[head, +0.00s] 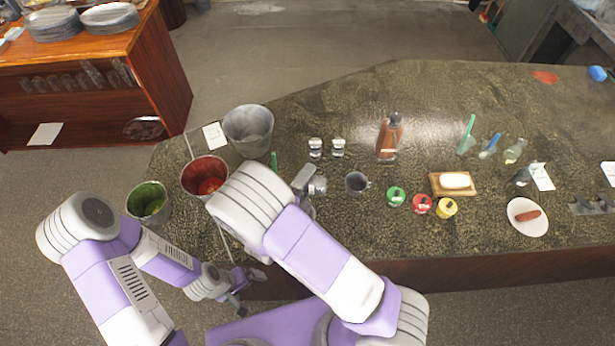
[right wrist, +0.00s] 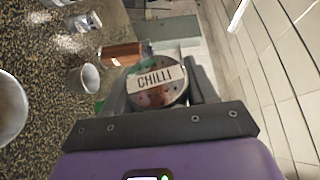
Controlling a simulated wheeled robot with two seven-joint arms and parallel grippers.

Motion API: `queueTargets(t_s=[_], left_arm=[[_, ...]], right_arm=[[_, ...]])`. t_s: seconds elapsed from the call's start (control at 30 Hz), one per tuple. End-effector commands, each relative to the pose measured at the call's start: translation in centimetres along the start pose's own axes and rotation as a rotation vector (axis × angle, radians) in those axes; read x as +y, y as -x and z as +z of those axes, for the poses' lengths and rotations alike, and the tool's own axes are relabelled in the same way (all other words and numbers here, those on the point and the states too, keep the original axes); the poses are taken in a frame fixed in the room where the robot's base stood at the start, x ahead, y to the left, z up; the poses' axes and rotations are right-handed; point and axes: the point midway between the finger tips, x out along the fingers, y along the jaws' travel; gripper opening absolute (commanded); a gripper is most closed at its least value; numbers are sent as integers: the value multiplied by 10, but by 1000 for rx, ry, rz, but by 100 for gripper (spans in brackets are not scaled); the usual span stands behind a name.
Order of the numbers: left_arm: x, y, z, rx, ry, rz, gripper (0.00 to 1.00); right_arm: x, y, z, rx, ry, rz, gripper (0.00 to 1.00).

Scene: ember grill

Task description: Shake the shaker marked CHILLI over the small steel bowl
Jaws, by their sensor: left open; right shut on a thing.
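The shaker marked CHILLI (right wrist: 157,92) is between the fingers of my right gripper (right wrist: 160,98). Its round lid with the white name label faces the right wrist camera. In the head view my right gripper (head: 309,184) is above the counter, with part of the shaker (head: 318,186) showing. A small grey steel vessel, which looks like the small steel bowl (head: 357,182), stands just right of the shaker; it also shows in the right wrist view (right wrist: 86,78). The shaker is beside it in the picture. My left gripper (head: 247,289) is open and empty by the counter's front edge.
Red (head: 205,177), green (head: 149,202) and grey (head: 248,131) buckets stand at the left. A sauce bottle (head: 389,137) is behind the bowl. Several coloured round containers (head: 422,204), a butter board (head: 453,184) and a sausage plate (head: 527,217) lie to the right.

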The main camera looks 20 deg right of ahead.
Motion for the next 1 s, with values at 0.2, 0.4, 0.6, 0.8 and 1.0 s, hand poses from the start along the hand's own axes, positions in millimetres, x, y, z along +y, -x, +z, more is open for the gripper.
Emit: queueTargets(t_s=[0.2,0.4,0.6,0.8,1.0], left_arm=[[3,8,0,0,0,0,100],[3,8,0,0,0,0,100],[3,8,0,0,0,0,100],[2,5,0,0,0,0,100],[-2,-4,0,0,0,0,100]], right_arm=[[-5,0,-1,0,-272,113,35],[-4,0,0,-1,-316,131,35],[-5,0,0,-1,-341,141,35],[-8,-1,-1,0,-615,255,35],[-8,0,-1,-2,-836,348,35]])
